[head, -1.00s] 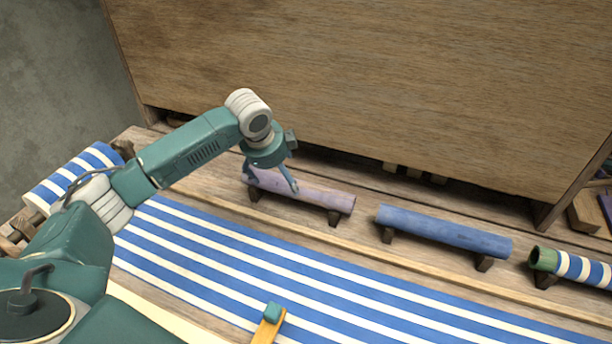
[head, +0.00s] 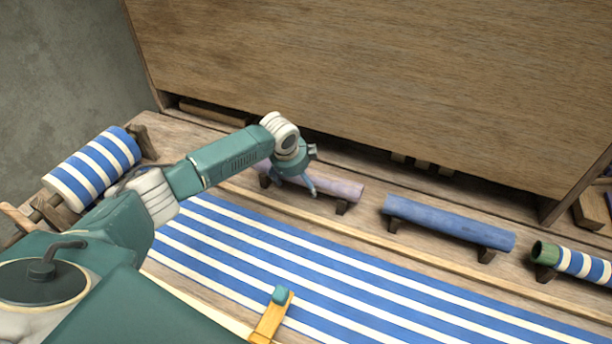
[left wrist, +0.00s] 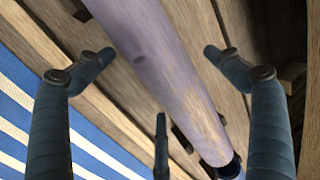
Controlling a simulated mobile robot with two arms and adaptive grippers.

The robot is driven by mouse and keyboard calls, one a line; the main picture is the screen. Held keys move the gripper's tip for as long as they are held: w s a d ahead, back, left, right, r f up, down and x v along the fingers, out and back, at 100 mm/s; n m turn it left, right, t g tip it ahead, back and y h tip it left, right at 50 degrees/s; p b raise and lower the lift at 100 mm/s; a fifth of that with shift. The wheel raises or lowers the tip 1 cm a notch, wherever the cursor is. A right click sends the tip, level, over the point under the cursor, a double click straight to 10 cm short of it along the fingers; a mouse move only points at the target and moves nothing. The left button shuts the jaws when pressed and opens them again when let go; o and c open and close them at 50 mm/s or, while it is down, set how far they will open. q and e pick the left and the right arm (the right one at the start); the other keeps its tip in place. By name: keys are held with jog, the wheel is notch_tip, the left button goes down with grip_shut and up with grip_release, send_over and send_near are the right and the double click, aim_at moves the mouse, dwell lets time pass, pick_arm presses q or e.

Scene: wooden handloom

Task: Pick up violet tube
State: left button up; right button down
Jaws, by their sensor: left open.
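The violet tube (head: 335,189) is a pale purple cylinder resting on dark wooden supports at the back of the loom. My left gripper (head: 294,184) is at its left part, covering some of it in the head view. In the left wrist view the violet tube (left wrist: 165,70) runs diagonally between the open fingers of my left gripper (left wrist: 165,60). One finger is on each side, and a third finger shows below. I see gaps between the side fingers and the tube. My right gripper is not in view.
A blue tube (head: 450,222) lies on supports to the right, then a striped roll (head: 580,264) with a green end. Blue and white striped cloth (head: 330,270) covers the loom's front. A wooden panel (head: 400,80) rises behind the tubes.

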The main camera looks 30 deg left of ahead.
pick_arm(q)
jog(key=c, duration=1.6)
jog(key=shift+r, duration=0.1)
